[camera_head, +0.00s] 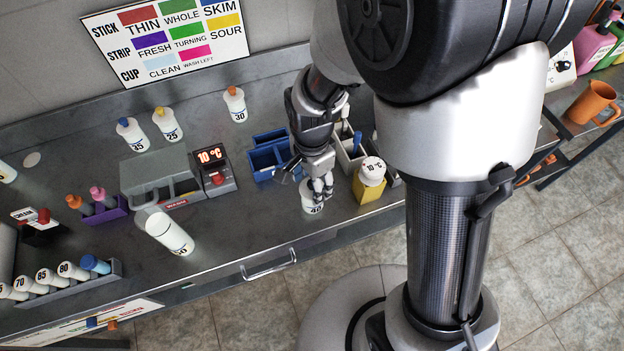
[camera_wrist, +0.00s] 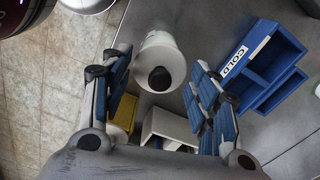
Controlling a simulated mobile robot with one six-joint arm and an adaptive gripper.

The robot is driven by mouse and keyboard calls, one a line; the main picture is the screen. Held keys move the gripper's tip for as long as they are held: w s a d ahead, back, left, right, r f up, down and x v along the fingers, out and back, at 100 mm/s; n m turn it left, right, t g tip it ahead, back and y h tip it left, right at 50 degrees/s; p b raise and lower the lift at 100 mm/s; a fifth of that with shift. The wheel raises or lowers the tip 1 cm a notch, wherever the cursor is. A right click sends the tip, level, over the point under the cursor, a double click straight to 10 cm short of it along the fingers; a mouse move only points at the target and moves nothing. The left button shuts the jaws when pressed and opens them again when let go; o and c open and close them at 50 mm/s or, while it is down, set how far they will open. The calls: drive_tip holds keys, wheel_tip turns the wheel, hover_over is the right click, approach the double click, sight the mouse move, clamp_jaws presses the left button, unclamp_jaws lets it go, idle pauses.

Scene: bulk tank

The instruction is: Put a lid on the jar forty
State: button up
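The jar forty (camera_head: 312,203) is a small white jar standing near the front edge of the steel counter, its number partly readable. My gripper (camera_head: 321,187) is right above it and hides its top in the head view. In the wrist view the white jar (camera_wrist: 158,55) lies ahead, between the lines of the two fingers, with a dark round spot on its top. I cannot tell whether that spot is an open mouth or a dark lid. My gripper (camera_wrist: 160,92) is open, its blue-padded fingers wide apart with nothing between the pads. No loose lid is clearly seen.
A blue COLD bin (camera_wrist: 262,62) stands beside the jar. A yellow holder (camera_head: 369,190) with a white container and a white box (camera_wrist: 168,127) are close by. A red-buttoned 10 °C unit (camera_head: 213,170) and capped jars (camera_head: 167,124) stand left.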

drive_tip(key=o, duration=0.3)
drive_tip(key=shift+o, duration=0.2)
wheel_tip(320, 180, up, 12)
idle(0.5)
